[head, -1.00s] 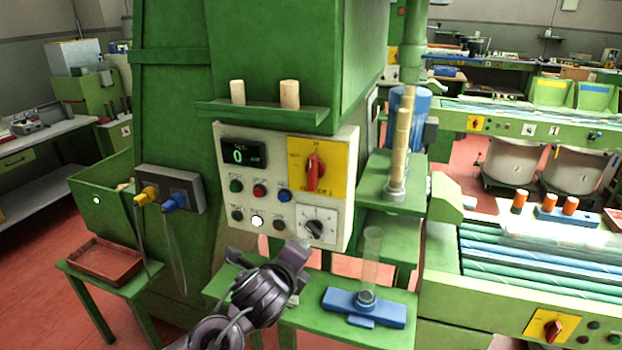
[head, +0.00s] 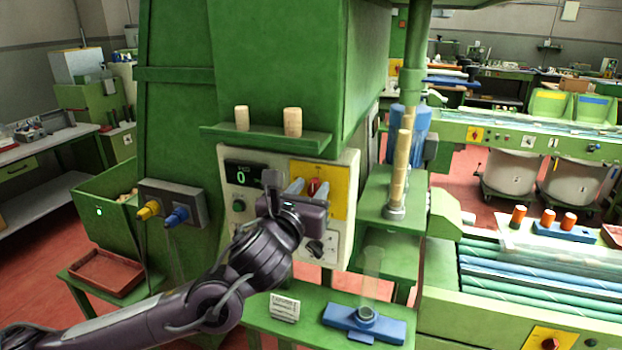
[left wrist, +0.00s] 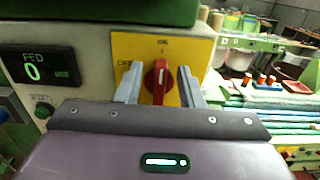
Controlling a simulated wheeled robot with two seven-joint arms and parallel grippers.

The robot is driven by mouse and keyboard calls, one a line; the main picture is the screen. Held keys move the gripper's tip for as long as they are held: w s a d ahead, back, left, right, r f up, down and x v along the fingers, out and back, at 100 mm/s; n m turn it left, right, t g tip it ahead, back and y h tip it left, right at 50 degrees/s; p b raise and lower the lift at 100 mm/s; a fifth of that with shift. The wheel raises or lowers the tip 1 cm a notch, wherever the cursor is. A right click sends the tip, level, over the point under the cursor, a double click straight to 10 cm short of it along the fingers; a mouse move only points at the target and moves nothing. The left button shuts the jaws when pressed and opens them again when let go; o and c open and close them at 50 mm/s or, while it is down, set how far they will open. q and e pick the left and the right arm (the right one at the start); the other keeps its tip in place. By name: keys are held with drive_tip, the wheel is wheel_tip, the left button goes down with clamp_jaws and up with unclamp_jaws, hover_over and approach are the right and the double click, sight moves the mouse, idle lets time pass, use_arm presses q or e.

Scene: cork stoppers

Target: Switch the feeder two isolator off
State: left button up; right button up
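The isolator is a red handle (head: 314,186) on a yellow plate (head: 336,187), at the upper right of the cream control panel (head: 346,160). In the left wrist view the red handle (left wrist: 158,80) stands upright, in line with the ON mark at the top of the yellow plate (left wrist: 195,48). OFF is marked at its left. My left gripper (head: 312,189) is in front of the plate. Its two fingers (left wrist: 160,86) are open, one on each side of the handle, with gaps visible. No label reading feeder two is legible. My right gripper is not in view.
A green shelf (head: 265,137) with two corks juts out above the panel. A black dial (head: 315,250) is below the isolator, partly behind my gripper. A blue stand (head: 385,325) with a clear tube and a small sign (head: 285,307) are on the green ledge below.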

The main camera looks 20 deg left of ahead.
use_arm(q)
drive_tip(key=shift+w+d, duration=0.1)
drive_tip(key=shift+w, duration=0.35)
drive_tip(key=shift+c, duration=0.4)
clamp_jaws()
